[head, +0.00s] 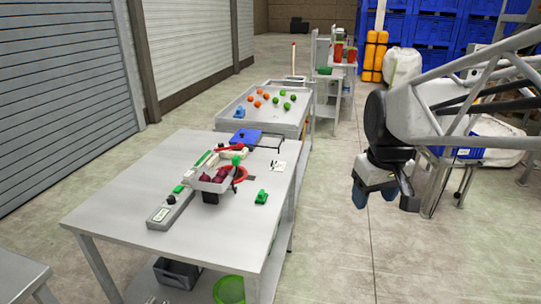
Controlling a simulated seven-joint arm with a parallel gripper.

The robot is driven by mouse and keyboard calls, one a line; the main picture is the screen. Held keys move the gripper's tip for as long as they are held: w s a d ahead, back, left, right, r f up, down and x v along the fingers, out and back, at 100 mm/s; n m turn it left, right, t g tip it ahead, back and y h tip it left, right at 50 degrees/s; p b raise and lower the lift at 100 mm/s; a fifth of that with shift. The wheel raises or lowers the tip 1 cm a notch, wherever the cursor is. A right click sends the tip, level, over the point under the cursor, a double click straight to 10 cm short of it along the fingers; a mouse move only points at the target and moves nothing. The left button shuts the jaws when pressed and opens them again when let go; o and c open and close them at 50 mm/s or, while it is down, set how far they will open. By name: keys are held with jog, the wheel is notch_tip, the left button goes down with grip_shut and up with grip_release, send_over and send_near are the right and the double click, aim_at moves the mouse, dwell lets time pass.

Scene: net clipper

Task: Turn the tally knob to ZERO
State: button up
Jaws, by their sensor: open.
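A long grey box (176,209) lies on the near left part of the metal table (110,200). It carries a small black knob (171,199), a white label or display (160,215) in front of it and a green part (178,188) behind. The black knob looks like the tally knob, but its markings and the way it points are too small to read. My gripper (374,194) hangs in the air to the right of the table, far from the box. Its blue fingers point down, open, with nothing seen between them.
A grey tray (203,186) with dark red items stands beside the box, near a red ring (236,173) and a green object (261,197). A blue item (246,136) lies at the back.

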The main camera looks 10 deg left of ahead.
jog(key=w+a+n, duration=0.4)
jog(key=w+a, duration=0.7)
jog(key=a, duration=0.2)
jog(key=n+g, duration=0.2)
jog(key=n, duration=1.1)
send_over(171, 198)
notch_tip(171, 198, down, 19)
jog(key=shift+w+d+f, duration=0.1)
jog(key=shift+w+f, duration=0.05)
jog(key=shift+a+f, duration=0.1)
jog(key=shift+a, duration=0.15)
jog(key=shift+f, duration=3.9)
